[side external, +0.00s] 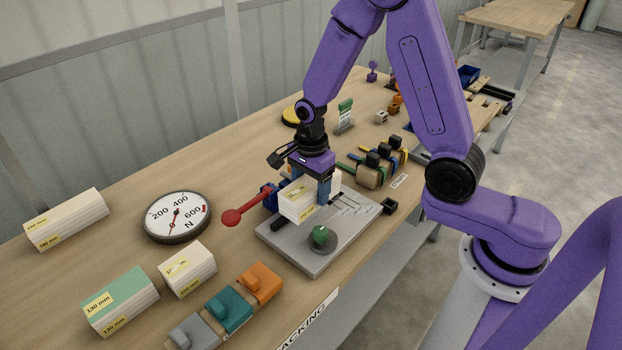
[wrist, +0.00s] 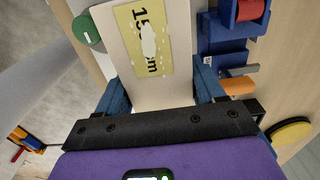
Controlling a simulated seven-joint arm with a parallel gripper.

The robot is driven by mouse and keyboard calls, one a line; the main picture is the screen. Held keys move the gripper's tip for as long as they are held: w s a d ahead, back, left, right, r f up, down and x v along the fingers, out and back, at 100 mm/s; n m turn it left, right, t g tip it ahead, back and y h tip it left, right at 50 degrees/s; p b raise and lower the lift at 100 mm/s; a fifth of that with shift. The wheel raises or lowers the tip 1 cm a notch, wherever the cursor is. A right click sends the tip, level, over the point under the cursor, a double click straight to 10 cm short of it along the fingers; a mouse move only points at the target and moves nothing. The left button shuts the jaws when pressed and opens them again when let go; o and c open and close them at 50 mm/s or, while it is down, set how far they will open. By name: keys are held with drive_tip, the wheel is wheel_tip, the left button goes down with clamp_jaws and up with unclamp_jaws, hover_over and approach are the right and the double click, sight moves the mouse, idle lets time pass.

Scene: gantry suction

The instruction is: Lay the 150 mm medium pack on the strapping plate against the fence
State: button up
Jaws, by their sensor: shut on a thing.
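My gripper (side external: 308,193) is shut on a cream pack (side external: 298,208) with a yellow label. In the wrist view the pack (wrist: 120,45) lies between my two blue fingers, and its label starts with "15" and ends in "m", with glare over the middle. The grey strapping plate (side external: 288,254) is under and around the pack. I cannot tell whether the pack touches the plate. A dark bar (side external: 279,224) at the plate's left side may be the fence, but the pack and gripper partly hide that area.
A green knob (side external: 320,234) stands on the plate's front part, and a red-ended lever (side external: 232,217) at its left. Other packs (side external: 188,269), a dial gauge (side external: 176,216) and coloured blocks (side external: 230,308) lie left and front.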

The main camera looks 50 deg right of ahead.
sight(311, 182)
drive_tip(key=shift+f, duration=1.1)
drive_tip(key=shift+f, duration=1.55)
idle(0.9)
drive_tip(key=o, duration=1.4)
wheel_tip(311, 182, up, 18)
drive_tip(key=shift+f, duration=0.25)
